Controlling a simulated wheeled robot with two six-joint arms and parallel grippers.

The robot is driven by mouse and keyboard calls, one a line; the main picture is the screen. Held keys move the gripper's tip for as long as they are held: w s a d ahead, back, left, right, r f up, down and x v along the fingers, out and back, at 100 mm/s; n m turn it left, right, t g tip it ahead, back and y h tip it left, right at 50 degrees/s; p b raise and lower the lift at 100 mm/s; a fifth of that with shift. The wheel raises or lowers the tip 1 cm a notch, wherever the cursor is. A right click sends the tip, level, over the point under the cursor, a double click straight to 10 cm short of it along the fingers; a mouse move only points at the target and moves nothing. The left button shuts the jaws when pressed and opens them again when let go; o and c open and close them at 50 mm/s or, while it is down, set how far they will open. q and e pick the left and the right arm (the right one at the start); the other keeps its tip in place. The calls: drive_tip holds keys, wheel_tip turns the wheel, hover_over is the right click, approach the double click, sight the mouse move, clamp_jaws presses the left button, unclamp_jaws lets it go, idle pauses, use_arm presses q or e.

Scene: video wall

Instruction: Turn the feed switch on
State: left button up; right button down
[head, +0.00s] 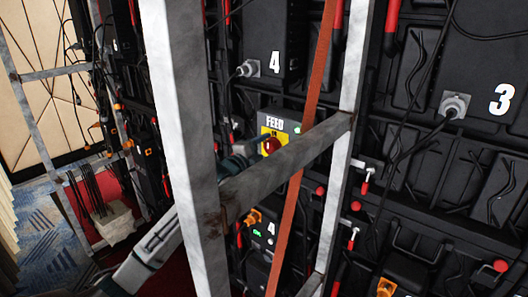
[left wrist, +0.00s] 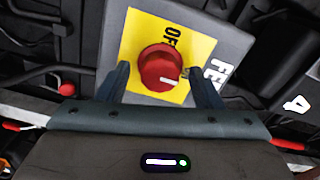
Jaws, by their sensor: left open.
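The feed switch is a red rotary knob (left wrist: 160,66) on a yellow plate (left wrist: 196,44), fixed to a grey box marked FEED (head: 283,117). The knob also shows in the head view (head: 271,146). My left gripper (left wrist: 162,84) is open, with one finger on each side of the knob and visible gaps between. In the head view my left gripper (head: 246,160) reaches the box from the left, partly hidden by a metal frame bar. My right gripper is not in view.
A grey metal frame upright (head: 184,130) and a cross bar (head: 290,156) stand in front of the panel. An orange strap (head: 318,80) runs down beside the box. Black panel backs with cables, numbered 4 (head: 275,62) and 3 (head: 502,99), surround it.

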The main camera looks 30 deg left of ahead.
use_arm(q)
drive_tip(key=shift+s, duration=0.15)
drive_tip(key=s+p, duration=0.1)
drive_tip(key=s, duration=0.9)
drive_tip(key=shift+s+a, duration=0.2)
drive_tip(key=shift+a, duration=0.2)
